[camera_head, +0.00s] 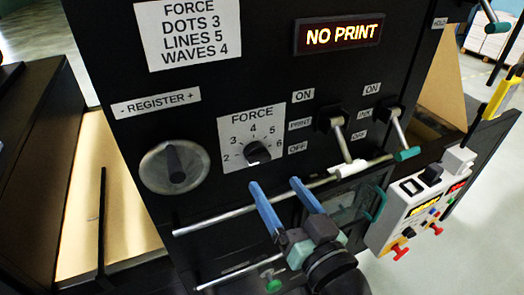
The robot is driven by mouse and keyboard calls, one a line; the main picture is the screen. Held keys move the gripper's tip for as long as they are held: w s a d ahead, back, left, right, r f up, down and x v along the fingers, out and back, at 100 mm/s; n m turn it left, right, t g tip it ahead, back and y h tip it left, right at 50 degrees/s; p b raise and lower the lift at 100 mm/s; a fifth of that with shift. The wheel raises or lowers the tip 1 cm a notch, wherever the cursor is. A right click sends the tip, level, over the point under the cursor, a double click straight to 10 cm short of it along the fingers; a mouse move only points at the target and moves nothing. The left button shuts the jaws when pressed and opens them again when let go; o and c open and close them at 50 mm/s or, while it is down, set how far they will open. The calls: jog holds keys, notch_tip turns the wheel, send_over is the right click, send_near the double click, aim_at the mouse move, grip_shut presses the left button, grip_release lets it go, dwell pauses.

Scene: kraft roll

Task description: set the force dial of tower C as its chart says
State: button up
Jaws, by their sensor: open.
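The force dial (257,152) is a small black knob on a white scale plate marked 2 to 6, on a black tower front. I cannot tell for sure which number its pointer marks. The chart (193,32) above it reads FORCE, DOTS 3, LINES 5, WAVES 4. No tower letter shows. My gripper (274,183) has two blue fingers, apart and empty. In the picture its fingertips are just below the dial plate and appear clear of the knob.
A lit display (339,35) reads NO PRINT. The larger register knob (174,166) is left of the dial. The print lever (341,140) and ink lever (400,134) are to the right. A metal bar (220,221) runs below. A grey control box (418,212) stands at right.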

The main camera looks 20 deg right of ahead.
aim_at(261, 162)
jog(key=w+p, duration=0.2)
jog(key=w, duration=0.5)
jog(key=shift+a+r+p, duration=0.1)
jog(key=shift+r+p, duration=0.05)
jog(key=shift+p, duration=0.15)
jog(key=shift+w, duration=0.5)
jog(key=c, duration=1.3)
